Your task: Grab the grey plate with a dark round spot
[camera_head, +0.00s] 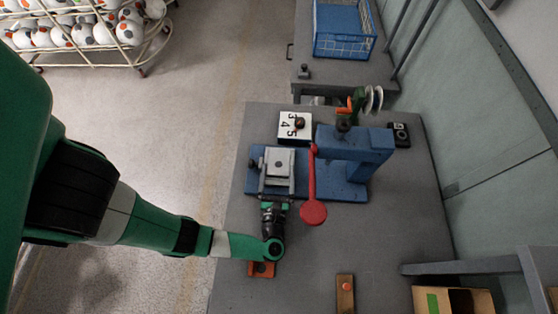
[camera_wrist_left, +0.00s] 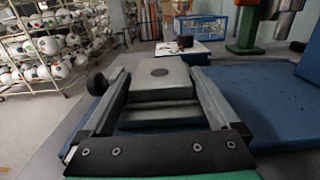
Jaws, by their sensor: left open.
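The grey plate (camera_head: 281,160) with a dark round spot lies on the left part of the blue press base (camera_head: 345,186). In the left wrist view the plate (camera_wrist_left: 160,84) is near the middle, its dark spot on top, raised on a grey stepped block. My left gripper (camera_head: 277,180) is open at the plate's near side. In the wrist view its two fingers reach forward along the left and right of the plate, with the plate between them. I cannot tell whether they touch it. My right gripper is not in view.
The press has a blue body (camera_head: 357,143) and a red lever (camera_head: 313,200) just right of my gripper. A white number card (camera_head: 288,133) lies behind the plate. A blue crate (camera_head: 343,28) stands at the back. The table front right of my gripper is mostly clear.

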